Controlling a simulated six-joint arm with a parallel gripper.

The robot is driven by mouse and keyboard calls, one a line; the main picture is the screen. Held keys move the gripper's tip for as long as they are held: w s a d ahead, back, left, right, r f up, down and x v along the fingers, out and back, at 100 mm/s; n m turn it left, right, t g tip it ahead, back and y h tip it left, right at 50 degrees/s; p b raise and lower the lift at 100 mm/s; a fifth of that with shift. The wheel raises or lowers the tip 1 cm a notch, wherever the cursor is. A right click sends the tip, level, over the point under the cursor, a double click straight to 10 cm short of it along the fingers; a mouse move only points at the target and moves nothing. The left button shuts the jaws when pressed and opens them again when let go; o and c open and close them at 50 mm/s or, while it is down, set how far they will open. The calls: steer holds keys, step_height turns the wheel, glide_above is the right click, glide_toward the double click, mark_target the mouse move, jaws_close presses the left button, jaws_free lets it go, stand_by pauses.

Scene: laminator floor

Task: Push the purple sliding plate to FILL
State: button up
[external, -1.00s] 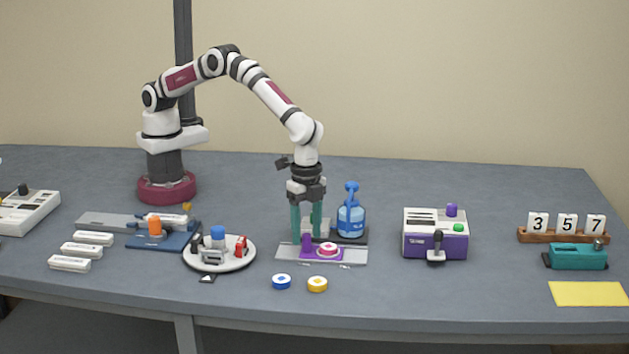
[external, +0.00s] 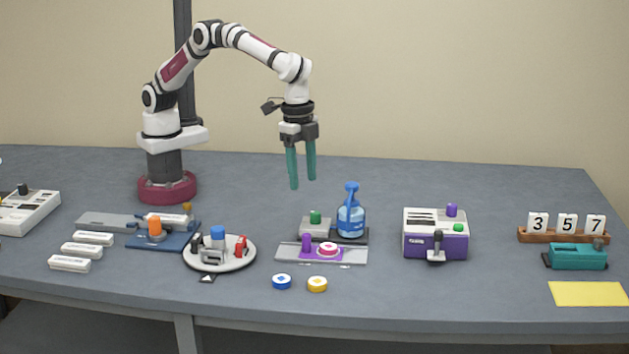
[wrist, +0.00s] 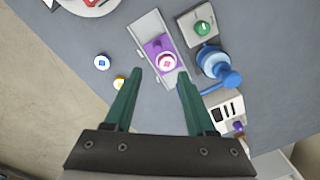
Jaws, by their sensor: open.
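The purple sliding plate (external: 318,250) sits on a grey rail (external: 350,254) on the table, near the rail's middle. In the wrist view the purple plate (wrist: 153,49) lies ahead of the fingertips. My gripper (external: 302,184) is open and empty, with teal fingers pointing down, well above the table behind the rail. No FILL label is readable in either view.
A grey block with a green knob (external: 315,217) and a blue bottle (external: 351,216) stand right behind the rail. Blue (external: 281,282) and yellow (external: 317,284) discs lie in front. A round white tray (external: 247,262) is left, a purple-fronted machine (external: 450,245) right.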

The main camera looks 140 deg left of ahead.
mark_target(306, 234)
steer(key=s+d+f+n+t+y, duration=0.1)
steer(key=s+d+n+t+y, duration=0.15)
steer(key=d+n, duration=0.4)
steer(key=w+a+f, duration=0.1)
steer(key=a+f, duration=0.1)
steer(key=f, duration=0.3)
steer(key=w+a+f+n, duration=0.1)
steer(key=a+f, duration=0.1)
steer(key=f, duration=0.2)
steer(key=w+a+f+n, duration=0.1)
steer(key=a+f, duration=0.2)
steer(key=f, duration=0.2)
steer(key=shift+f+y, duration=0.3)
steer(key=shift+y, duration=0.05)
jaws_close()
steer(key=shift+a, duration=0.1)
